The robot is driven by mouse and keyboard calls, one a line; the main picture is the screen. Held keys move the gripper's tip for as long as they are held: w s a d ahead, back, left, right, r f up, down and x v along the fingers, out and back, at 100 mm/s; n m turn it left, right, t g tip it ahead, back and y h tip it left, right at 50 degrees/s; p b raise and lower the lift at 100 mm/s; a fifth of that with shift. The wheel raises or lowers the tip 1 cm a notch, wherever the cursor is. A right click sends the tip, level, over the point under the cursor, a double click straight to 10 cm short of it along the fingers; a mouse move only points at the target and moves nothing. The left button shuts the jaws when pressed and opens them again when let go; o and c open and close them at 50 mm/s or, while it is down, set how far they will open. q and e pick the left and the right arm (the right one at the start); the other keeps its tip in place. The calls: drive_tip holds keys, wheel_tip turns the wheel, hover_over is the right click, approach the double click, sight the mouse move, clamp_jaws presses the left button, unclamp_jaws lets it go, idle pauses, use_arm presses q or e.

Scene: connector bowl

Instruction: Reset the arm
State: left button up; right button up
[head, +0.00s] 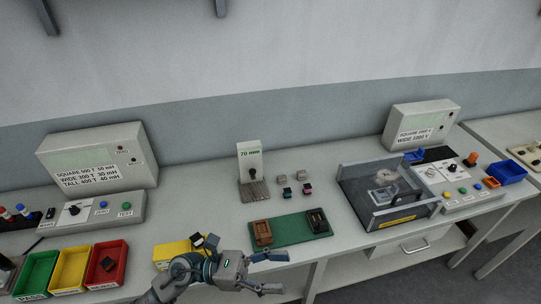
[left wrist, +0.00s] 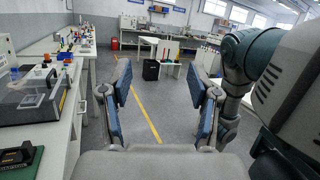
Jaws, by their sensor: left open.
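My left gripper (head: 270,272) is at the bottom of the head view, in front of the bench's front edge. Its two fingers point right and stand apart with nothing between them. In the left wrist view the open left gripper (left wrist: 164,92) frames empty floor. My right gripper shows in neither view. A grey and teal arm link of mine fills the right side of the left wrist view.
The bench (head: 340,240) holds a green mat (head: 289,231) with two small blocks, a clear-lidded box (head: 388,190), and green (head: 37,272), yellow (head: 71,268) and red (head: 107,264) bins. A yellow box (head: 172,252) stands close to my left wrist. Open floor lies beyond the bench.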

use_arm(q)
drive_tip(key=w+a+f+n+t+y, duration=0.1)
drive_tip(key=w+a+n+t+y, duration=0.4)
drive_tip(key=n+t, duration=0.85)
drive_tip(key=w+a+f+n+t+y, duration=0.1)
drive_tip(key=w+a+n+t+y, duration=0.3)
drive_tip(key=w+n+t, duration=0.9)
drive_tip(key=s+a+f+n+g+y, duration=0.2)
drive_tip(key=a+f+n+g+y, duration=0.25)
drive_tip(key=f+n, duration=0.45)
drive_tip(key=s+a+f+n+g+y, duration=0.3)
drive_tip(key=a+f+n+y, duration=0.3)
drive_tip(key=f+n, duration=0.3)
drive_tip(key=s+a+f+n+g+y, duration=0.1)
drive_tip(key=s+f+n+g, duration=0.4)
drive_tip(key=s+f, duration=0.6)
drive_tip(key=s+a+f+n+g, duration=0.2)
drive_tip(key=s+f+n+g, duration=0.1)
drive_tip(key=s+f+g, duration=0.65)
wheel_tip(320, 180, down, 24)
drive_tip(key=s, duration=0.2)
drive_tip(key=s+a+f, duration=0.2)
drive_tip(key=s+f, duration=1.4)
drive_tip(key=f, duration=0.1)
drive_tip(key=shift+s+a+f, duration=0.15)
drive_tip(key=shift+s+f, duration=0.05)
drive_tip(key=shift+f, duration=0.15)
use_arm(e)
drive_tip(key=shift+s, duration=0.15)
